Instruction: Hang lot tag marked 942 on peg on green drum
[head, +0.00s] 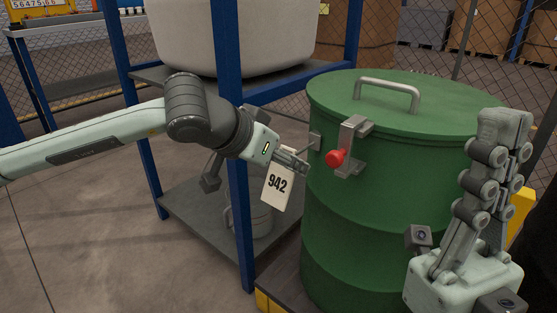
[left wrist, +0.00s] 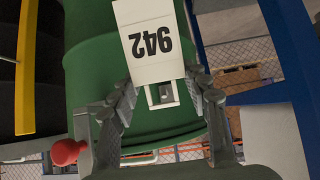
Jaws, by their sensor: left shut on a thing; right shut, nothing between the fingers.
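The green drum (head: 385,215) stands right of centre in the head view, with its lid on. A small grey plate with a thin peg (head: 315,140) sits on its left side near the rim. The white lot tag marked 942 (head: 277,186) hangs from my left gripper (head: 300,164), which is shut on it just left of the peg plate. In the left wrist view the tag (left wrist: 153,38) shows upside down beyond the fingers, and the drum (left wrist: 90,70) is behind it. I cannot tell whether tag and peg touch. My right gripper (head: 505,125) is shut and empty, pointing up, right of the drum.
A clamp with a red knob (head: 336,158) sticks out from the drum right of the peg. A lid handle (head: 388,92) stands on top. A blue-framed rack (head: 240,200) with a large pale tub (head: 235,35) is close on the left. Open floor lies front left.

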